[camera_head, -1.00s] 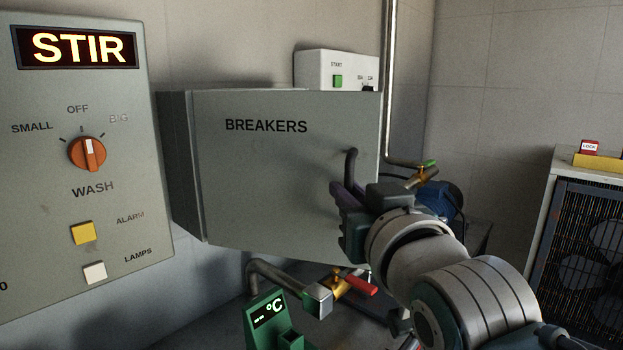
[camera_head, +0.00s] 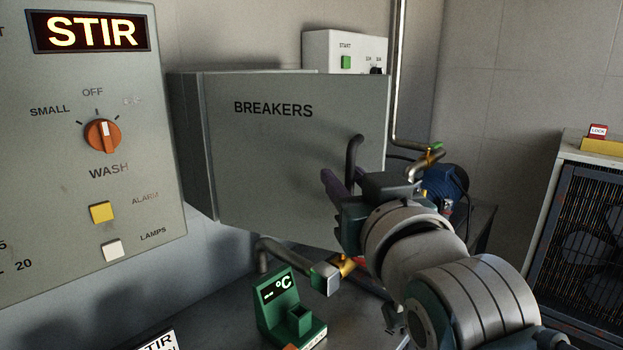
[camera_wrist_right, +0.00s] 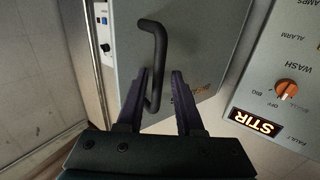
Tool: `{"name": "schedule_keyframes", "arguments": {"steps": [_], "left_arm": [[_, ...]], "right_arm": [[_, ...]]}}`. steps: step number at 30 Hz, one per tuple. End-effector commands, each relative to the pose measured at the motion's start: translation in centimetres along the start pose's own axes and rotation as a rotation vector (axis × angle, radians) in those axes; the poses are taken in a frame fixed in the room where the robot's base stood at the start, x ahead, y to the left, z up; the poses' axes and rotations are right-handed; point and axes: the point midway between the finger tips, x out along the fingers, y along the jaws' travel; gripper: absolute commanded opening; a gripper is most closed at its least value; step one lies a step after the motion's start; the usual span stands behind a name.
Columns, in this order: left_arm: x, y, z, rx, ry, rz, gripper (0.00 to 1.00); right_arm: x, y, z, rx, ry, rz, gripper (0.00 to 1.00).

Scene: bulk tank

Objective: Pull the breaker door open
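The grey breaker door (camera_head: 290,160), marked BREAKERS, is the front of a wall box left of centre in the head view. Its dark bent handle (camera_head: 354,160) stands out near the right edge. My right gripper (camera_head: 333,188) is at the handle. In the right wrist view, the handle (camera_wrist_right: 158,60) runs down between the two purple fingers (camera_wrist_right: 160,98). The fingers are apart, with a gap to the right of the handle and the left finger very close to it. I cannot tell whether the door is slightly ajar. My left gripper is not in view.
A control panel (camera_head: 60,170) with a STIR display and an orange knob (camera_head: 102,135) is at the left. A green °C device (camera_head: 285,310) and pipework stand below the door. A white START box (camera_head: 345,50) is behind. A fan unit (camera_head: 585,235) stands at the right.

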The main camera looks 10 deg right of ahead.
Motion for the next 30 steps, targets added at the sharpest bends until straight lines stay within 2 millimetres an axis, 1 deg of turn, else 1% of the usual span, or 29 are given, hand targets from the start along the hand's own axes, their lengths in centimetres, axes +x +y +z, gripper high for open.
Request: {"name": "schedule_keyframes", "arguments": {"steps": [1,2,9,13,17,21,24,27,30], "left_arm": [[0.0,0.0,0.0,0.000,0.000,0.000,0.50],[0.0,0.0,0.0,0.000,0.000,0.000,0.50],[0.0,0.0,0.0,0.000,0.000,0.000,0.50],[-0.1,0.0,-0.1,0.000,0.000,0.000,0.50],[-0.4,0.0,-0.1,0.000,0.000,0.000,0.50],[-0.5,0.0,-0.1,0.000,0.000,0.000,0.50],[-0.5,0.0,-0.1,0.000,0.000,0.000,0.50],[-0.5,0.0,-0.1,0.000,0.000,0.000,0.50],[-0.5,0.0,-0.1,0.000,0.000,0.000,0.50]], "right_arm": [[0.0,0.1,0.0,0.000,0.000,0.001,0.43],[0.0,0.1,0.0,0.000,0.000,0.001,0.45],[-0.1,0.1,0.0,0.000,0.000,0.002,0.45],[-0.9,0.2,0.0,-0.001,-0.001,0.003,0.45],[-2.9,0.1,0.0,0.000,-0.003,0.002,0.45],[-5.7,0.1,0.1,0.000,-0.003,0.002,0.45],[-7.4,0.1,0.1,0.000,-0.002,0.001,0.45],[-8.7,0.1,0.1,-0.001,-0.002,0.001,0.45],[-9.5,0.1,0.1,0.000,-0.001,0.001,0.45]]}}
